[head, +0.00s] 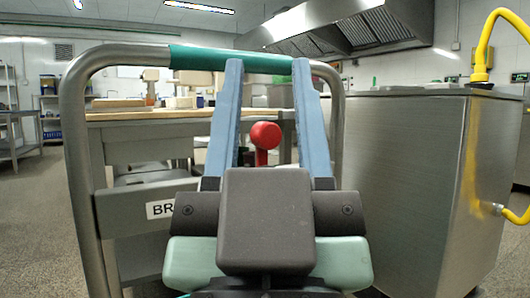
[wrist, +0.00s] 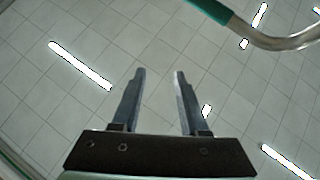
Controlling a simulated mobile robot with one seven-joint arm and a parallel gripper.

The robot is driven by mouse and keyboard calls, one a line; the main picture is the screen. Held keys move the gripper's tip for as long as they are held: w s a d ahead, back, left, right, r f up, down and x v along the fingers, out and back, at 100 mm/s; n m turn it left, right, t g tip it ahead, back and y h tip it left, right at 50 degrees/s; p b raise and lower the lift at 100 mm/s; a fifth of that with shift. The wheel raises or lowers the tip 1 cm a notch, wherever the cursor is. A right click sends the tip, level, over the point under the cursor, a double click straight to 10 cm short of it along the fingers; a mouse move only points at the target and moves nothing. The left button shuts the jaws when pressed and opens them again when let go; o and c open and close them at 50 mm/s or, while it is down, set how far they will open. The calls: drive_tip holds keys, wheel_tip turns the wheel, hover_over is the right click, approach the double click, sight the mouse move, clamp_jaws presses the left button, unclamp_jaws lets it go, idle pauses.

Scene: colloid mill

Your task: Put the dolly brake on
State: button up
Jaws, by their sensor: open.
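The dolly's tubular steel handle frame (head: 75,130) stands upright ahead, with a green grip (head: 225,58) along its top bar. A red ball knob (head: 265,135) on a short red stem shows low inside the frame. A grey panel (head: 125,222) has a white label starting "BR" (head: 173,208); my gripper's body hides the rest. My gripper (head: 267,62) is open and empty, its two blue-grey fingers pointing up. In the head view the knob appears between the fingers, behind them. In the wrist view my gripper (wrist: 158,73) points at the ceiling, with the green grip (wrist: 210,8) at the upper edge.
A large steel cabinet (head: 410,180) with a yellow hose (head: 484,50) stands close on the right. A bench (head: 150,117) with small items lies behind the frame. A steel hood (head: 350,30) hangs at the back. Open floor (head: 35,220) shows at left.

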drive_tip(key=shift+w+a+r+p, duration=0.1)
drive_tip(key=shift+w+r+p, duration=0.2)
drive_tip(key=shift+p, duration=0.2)
drive_tip(key=shift+c, duration=1.1)
drive_tip(key=w+p, duration=0.1)
drive_tip(key=p, duration=0.1)
drive_tip(key=w+g+p, duration=0.1)
drive_tip(key=p, duration=0.1)
drive_tip(key=w+a+g+p, duration=0.1)
drive_tip(key=p, duration=0.1)
drive_tip(key=shift+w+r+n+h, duration=0.3)
drive_tip(key=shift+w+h, duration=0.1)
clamp_jaws()
drive_tip(key=w+a+f+n+g+h+p, duration=0.2)
drive_tip(key=w+a+f+n+g+p, duration=0.35)
drive_tip(key=p, duration=2.05)
drive_tip(key=s+a+r+n+g+h+p, duration=0.1)
drive_tip(key=s+a+r+n+g+p, duration=0.1)
drive_tip(key=s+n+p, duration=0.5)
drive_tip(key=n+g+p, duration=0.1)
drive_tip(key=p, duration=0.3)
drive_tip(key=shift+s+p, duration=0.4)
